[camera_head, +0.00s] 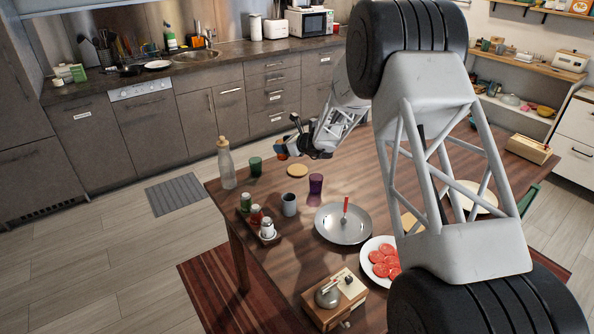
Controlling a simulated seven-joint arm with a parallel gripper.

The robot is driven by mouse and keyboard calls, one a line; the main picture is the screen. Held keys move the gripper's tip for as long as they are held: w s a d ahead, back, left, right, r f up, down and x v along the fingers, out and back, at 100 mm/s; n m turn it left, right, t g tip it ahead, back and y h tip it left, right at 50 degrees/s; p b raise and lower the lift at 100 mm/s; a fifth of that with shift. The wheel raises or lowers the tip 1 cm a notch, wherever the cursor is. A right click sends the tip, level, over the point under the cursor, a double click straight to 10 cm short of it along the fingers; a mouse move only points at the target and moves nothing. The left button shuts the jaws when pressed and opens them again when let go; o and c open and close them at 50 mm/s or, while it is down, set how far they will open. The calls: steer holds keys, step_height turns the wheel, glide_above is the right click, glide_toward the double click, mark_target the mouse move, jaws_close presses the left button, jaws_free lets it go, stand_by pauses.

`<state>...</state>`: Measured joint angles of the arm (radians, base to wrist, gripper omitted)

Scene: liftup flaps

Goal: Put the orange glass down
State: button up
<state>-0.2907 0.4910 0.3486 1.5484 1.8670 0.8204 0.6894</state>
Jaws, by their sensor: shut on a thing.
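My gripper (289,147) is over the far side of the wooden table, at the end of my arm. It is shut on the orange glass (281,153), which shows as a small orange patch at the gripper's left side. Much of the glass is hidden by the gripper, so its tilt cannot be told. The glass appears above and slightly left of a round wooden coaster (297,171). I cannot tell whether it touches the table (275,240).
A green glass (256,166), a bottle (227,165), a purple glass (316,184) and a grey cup (289,204) stand nearby. A condiment tray (270,240), a pan (335,232) and a plate of red slices (381,284) are nearer.

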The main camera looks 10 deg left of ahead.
steer(key=w+d+n+g, duration=0.2)
steer(key=w+d+g, duration=0.1)
steer(key=w, duration=0.4)
steer(key=shift+w+d+n+y, duration=0.15)
steer(key=shift+d+n+y, duration=0.2)
steer(key=shift+d, duration=0.35)
steer(key=shift+r, duration=0.1)
glide_above(298, 170)
step_height(298, 170, down, 6)
steer(key=shift+w, duration=0.2)
steer(key=shift+f, duration=2)
steer(key=shift+f, duration=0.15)
